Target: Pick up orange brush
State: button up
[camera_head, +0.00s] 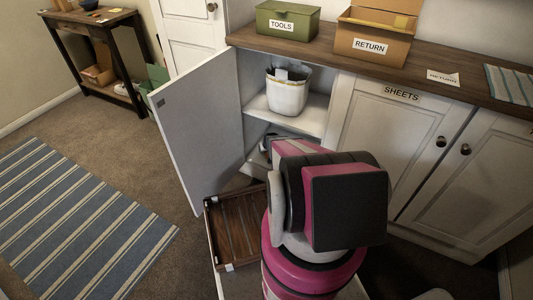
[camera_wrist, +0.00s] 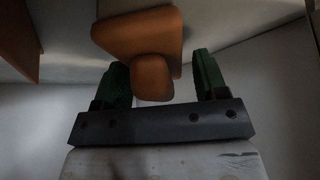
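In the wrist view, an orange object that looks like the orange brush (camera_wrist: 138,35) lies ahead of my gripper (camera_wrist: 160,62). It has a wide, flat part and a rounded end that points toward my gripper. The rounded end reaches between the two green fingers, closer to the left finger, with a clear gap to the right one. The fingers are apart, and I cannot tell whether either touches the object. In the head view, my arm hides my gripper, and the orange object does not show.
A white cabinet stands open, its door (camera_head: 195,130) swung left. A white bin (camera_head: 287,92) sits on its upper shelf. A wooden drawer or tray (camera_head: 235,230) extends beside my arm. Another orange-brown thing (camera_wrist: 18,45) shows at left in the dim wrist view.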

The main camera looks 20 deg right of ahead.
jog(key=c, duration=0.8)
jog(key=shift+s+r, duration=0.1)
jog(key=shift+s+a+r, duration=0.3)
jog(key=shift+a+r, duration=0.05)
jog(key=shift+r, duration=0.05)
jog(key=r, duration=0.6)
jog(key=shift+s+a+r, duration=0.15)
jog(key=shift+s+a, duration=0.2)
jog(key=s+a, duration=1.2)
jog(key=a, duration=0.1)
jog(key=shift+s+a, duration=0.1)
jog(key=shift+a, duration=0.1)
